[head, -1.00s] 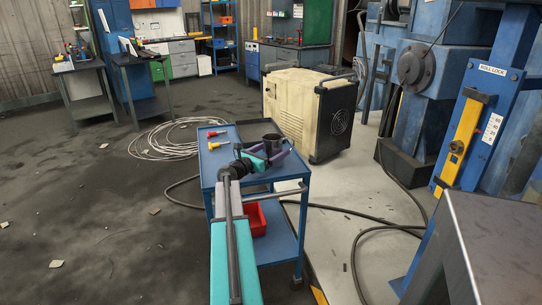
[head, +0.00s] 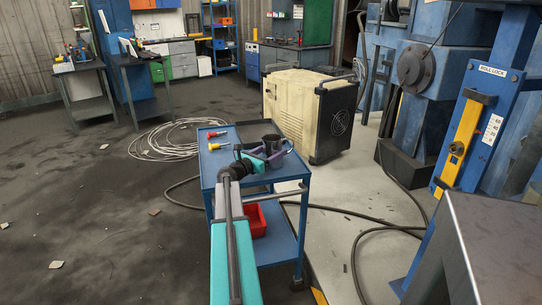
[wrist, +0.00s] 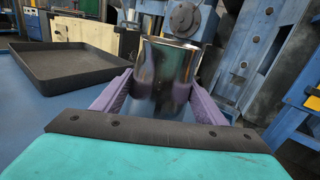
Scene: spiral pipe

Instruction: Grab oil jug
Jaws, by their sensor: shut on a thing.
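The oil jug is a dark, shiny metal vessel (wrist: 166,75) in the middle of the wrist view. It stands upright between the two purple fingers of my gripper (wrist: 165,100), which are shut on it, one on each side. In the head view the jug (head: 271,142) is at the far right part of the blue cart's top (head: 225,165), with my gripper (head: 272,156) at it. My arm hides part of the cart. I cannot tell whether the jug's base touches the cart.
A black tray (wrist: 65,50) lies left of the jug in the wrist view. Red (head: 212,134) and yellow (head: 214,146) screwdrivers lie on the cart's left side. A red bin (head: 253,220) sits on the lower shelf. A cream machine (head: 297,110) stands behind the cart.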

